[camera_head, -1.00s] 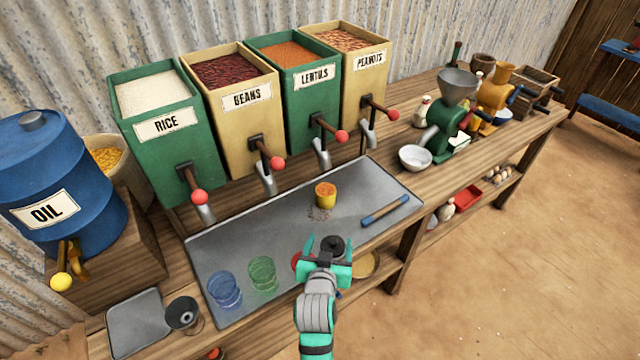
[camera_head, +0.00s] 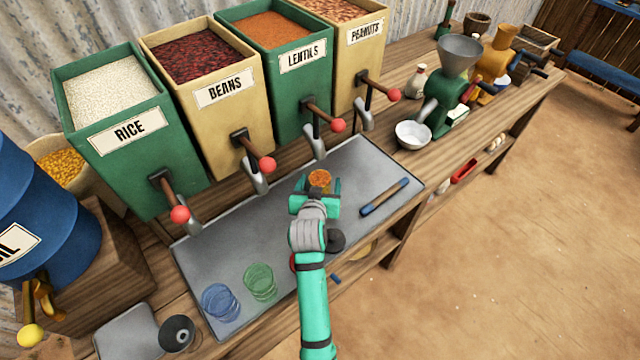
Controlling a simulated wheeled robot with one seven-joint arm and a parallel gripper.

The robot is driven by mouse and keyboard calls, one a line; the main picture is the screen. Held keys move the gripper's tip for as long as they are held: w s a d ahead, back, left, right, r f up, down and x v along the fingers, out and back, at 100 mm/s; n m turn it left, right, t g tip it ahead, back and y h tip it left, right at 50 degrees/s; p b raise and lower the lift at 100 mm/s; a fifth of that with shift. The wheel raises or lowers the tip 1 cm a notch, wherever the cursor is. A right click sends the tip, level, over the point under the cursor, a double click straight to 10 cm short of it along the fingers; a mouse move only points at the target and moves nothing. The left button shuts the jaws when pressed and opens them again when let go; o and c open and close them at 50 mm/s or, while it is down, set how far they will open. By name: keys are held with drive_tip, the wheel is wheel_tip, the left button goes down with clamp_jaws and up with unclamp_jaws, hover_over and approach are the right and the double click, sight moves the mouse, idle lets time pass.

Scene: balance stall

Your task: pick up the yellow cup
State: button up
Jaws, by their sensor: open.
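The yellow cup (camera_head: 320,178) stands on the grey metal tray (camera_head: 215,255), with orange-brown contents showing at its top. My gripper (camera_head: 318,186) is open at the cup, with one finger at the left and one at the right of it. The gripper hides the cup's lower part, so I cannot tell whether the fingers touch it.
A blue glass (camera_head: 220,303) and a green glass (camera_head: 260,283) stand on the tray at the left. A blue-handled bar (camera_head: 385,197) lies to the right of the cup. Bins with spouts stand behind, including the lentils bin (camera_head: 300,90). A white bowl (camera_head: 412,134) is further right.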

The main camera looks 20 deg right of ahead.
sight(321, 176)
drive_tip(key=shift+x, duration=2.7)
drive_tip(key=shift+c, duration=0.4)
drive_tip(key=c, duration=1.2)
